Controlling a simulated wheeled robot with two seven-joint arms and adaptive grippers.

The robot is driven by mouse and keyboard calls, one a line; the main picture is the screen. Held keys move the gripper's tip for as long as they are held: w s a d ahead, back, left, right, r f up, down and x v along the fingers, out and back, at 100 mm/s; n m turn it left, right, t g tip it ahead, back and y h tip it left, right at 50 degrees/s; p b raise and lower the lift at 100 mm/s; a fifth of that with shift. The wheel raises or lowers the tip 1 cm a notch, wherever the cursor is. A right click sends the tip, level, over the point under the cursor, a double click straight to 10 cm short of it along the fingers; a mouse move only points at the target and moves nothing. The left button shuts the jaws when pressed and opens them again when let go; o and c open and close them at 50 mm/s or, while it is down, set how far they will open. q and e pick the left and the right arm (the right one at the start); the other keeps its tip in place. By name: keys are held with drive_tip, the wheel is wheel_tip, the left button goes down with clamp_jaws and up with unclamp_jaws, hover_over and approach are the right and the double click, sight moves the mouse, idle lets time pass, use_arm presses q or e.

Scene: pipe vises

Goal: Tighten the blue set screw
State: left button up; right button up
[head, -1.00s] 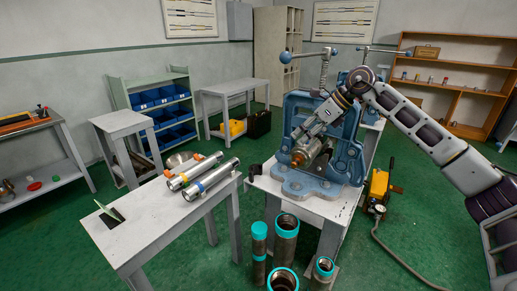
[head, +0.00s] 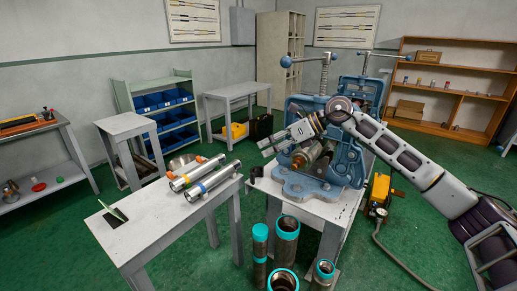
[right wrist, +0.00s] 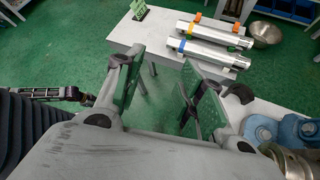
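Two silver cylinders lie side by side on the white-grey bench at the left. The nearer cylinder (head: 220,177) carries a blue band (head: 203,188); the blue mark (right wrist: 182,46) also shows in the right wrist view. The other cylinder (head: 205,168) has a yellow band (head: 186,178). I cannot make out a separate blue set screw at this size. My right gripper (head: 268,147) is above and in front of the blue vise (head: 310,187), apart from the cylinders. In the right wrist view its fingers (right wrist: 160,88) are spread with nothing between them. My left gripper does not show clearly.
The vise holds a brown metal pipe (head: 308,155) on its bench. Teal-collared pipes (head: 286,240) stand in front. Orange clamps or stops (right wrist: 197,17) are at the cylinders. A metal bowl (right wrist: 265,34) is behind them. Green floor lies between the two benches.

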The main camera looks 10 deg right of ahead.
drive_tip(key=shift+y, duration=0.9)
drive_tip(key=shift+s+a, duration=0.2)
drive_tip(key=shift+a, duration=0.85)
drive_tip(key=shift+s+a, duration=0.15)
drive_tip(key=shift+a, duration=0.85)
